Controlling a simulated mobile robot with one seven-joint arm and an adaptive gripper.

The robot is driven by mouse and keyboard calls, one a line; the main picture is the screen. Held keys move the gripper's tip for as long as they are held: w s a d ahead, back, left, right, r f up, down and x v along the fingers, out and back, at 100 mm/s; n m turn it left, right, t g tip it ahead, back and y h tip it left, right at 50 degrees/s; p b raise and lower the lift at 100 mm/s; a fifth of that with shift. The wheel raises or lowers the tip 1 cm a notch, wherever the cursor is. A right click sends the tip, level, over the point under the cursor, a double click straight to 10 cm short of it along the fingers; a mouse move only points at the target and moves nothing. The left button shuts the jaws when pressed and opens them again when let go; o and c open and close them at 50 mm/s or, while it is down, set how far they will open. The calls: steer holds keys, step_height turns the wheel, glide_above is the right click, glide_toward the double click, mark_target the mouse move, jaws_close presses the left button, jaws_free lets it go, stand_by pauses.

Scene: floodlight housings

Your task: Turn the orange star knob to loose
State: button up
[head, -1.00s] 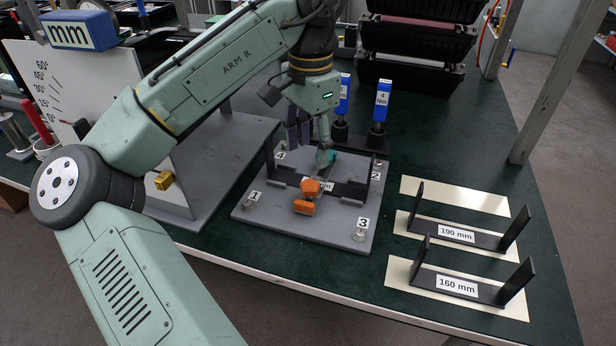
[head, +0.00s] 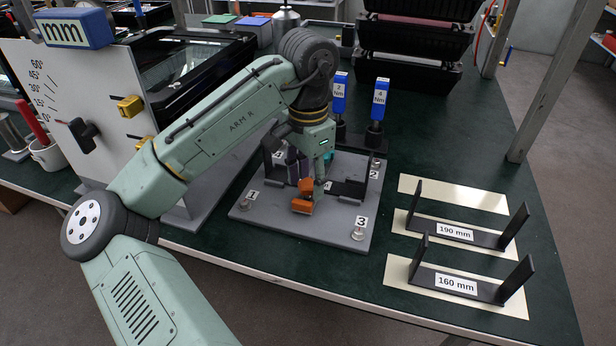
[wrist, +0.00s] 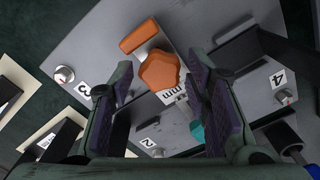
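The orange star knob (head: 306,186) is on the grey plate, beside an orange block (head: 302,206). The wrist view shows the knob (wrist: 160,72) from above, with the block (wrist: 138,37) at its upper left. My gripper (wrist: 160,88) is open, with a dark purple-padded finger on each side of the knob's place in the picture. I see no clear contact. In the head view my gripper (head: 305,172) is low over the plate by the knob, and its fingers are partly hidden. I cannot read any loose or tight marking.
The grey plate (head: 285,226) has numbered corner fasteners and a black upright bracket (head: 346,188). Blue 2 Nm (head: 339,92) and 4 Nm (head: 379,98) tools stand behind. Brackets marked 190 mm (head: 455,231) and 160 mm (head: 457,286) lie to the right. The table front is clear.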

steer(key=c, duration=0.9)
steer(key=shift+r+n+p, duration=0.15)
steer(key=shift+n+p, duration=0.15)
steer(key=shift+p, duration=0.2)
steer(key=shift+r+n+p, duration=0.1)
steer(key=shift+n+p, duration=0.5)
steer(key=shift+p, duration=0.2)
steer(key=n+p, duration=0.2)
steer(key=p, duration=0.1)
steer(key=n+p, duration=0.4)
steer(key=shift+f+n+p, duration=0.2)
steer(key=shift+n+p, duration=0.3)
